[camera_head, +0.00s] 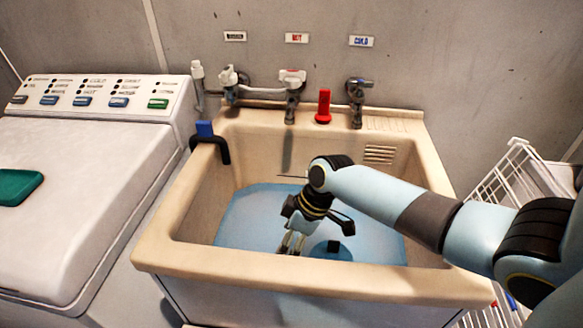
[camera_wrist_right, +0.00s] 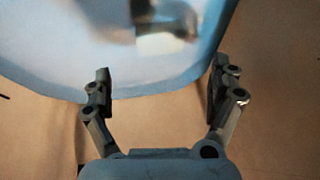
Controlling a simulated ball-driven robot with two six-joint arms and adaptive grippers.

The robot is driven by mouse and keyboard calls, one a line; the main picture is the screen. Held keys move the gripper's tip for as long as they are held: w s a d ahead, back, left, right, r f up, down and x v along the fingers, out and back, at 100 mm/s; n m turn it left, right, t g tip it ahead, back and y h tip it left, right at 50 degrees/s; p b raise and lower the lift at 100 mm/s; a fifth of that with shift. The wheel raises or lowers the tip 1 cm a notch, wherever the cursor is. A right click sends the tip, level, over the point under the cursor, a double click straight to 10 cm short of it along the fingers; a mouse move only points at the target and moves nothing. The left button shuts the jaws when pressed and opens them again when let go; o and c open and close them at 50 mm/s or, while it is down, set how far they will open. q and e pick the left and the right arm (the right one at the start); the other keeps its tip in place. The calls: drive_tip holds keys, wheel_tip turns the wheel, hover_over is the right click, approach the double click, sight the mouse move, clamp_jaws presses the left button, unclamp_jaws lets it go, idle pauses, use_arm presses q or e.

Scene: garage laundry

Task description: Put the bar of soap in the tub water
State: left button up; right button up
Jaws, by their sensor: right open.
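The beige tub (camera_head: 320,287) holds blue water (camera_head: 245,222). My right gripper (camera_head: 316,228) hangs down over the water inside the tub. In the right wrist view, its two fingers (camera_wrist_right: 160,82) are spread wide with nothing between them. That view also shows the water (camera_wrist_right: 70,45) and a blurred pale and dark shape (camera_wrist_right: 165,40) in it; I cannot tell whether this is the soap or a reflection. I cannot make out a bar of soap for certain in the head view. My left gripper is out of view.
A white washer (camera_head: 85,165) stands left of the tub, with a flat green object (camera_head: 18,187) on its lid. A red object (camera_head: 324,106) stands on the tub's back ledge among the taps. A white wire rack (camera_head: 510,170) is at the right.

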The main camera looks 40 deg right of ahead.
drive_tip(key=shift+v, duration=1.95)
drive_tip(key=shift+s, duration=0.1)
